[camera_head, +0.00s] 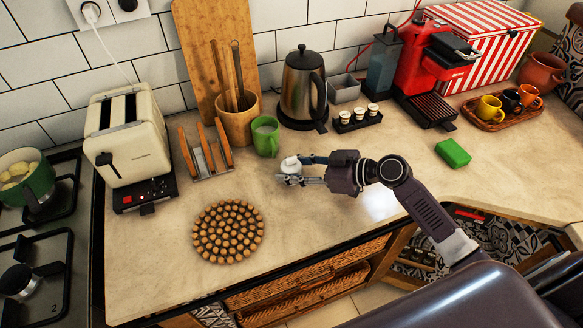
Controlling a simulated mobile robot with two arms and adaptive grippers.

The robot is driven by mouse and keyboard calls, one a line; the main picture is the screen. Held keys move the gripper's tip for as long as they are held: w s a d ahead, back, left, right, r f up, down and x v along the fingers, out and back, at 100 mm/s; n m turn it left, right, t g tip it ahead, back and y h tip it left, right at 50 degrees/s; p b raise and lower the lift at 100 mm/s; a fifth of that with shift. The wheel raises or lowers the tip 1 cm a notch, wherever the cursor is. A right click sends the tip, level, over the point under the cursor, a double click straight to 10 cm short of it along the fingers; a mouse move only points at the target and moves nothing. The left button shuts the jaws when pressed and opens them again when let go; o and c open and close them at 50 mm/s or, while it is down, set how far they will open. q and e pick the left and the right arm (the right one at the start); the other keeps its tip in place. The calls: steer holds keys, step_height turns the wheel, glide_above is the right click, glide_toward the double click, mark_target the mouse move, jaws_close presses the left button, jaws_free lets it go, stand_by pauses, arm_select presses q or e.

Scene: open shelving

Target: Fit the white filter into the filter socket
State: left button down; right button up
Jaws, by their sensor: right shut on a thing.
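My right gripper (291,172) reaches in from the right over the middle of the counter. It is shut on a small white object at its fingertips, which looks like the white filter (290,163). The fingers partly cover it, and its exact shape is too small to tell. It is in front of the green mug, apart from it. I cannot pick out the filter socket for certain. A red coffee machine (428,55) with a dark tray stands at the back right. My left gripper is not in view.
A green mug (265,136), a kettle (302,85), a capsule holder (356,118) and a toaster (128,137) stand along the back. A round trivet (228,231) lies at front left. A green sponge (453,153) lies at right. The counter's front middle is clear.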

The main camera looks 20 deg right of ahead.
steer(key=o, duration=0.7)
steer(key=shift+f, duration=0.1)
steer(key=o, duration=0.5)
steer(key=shift+c, duration=0.2)
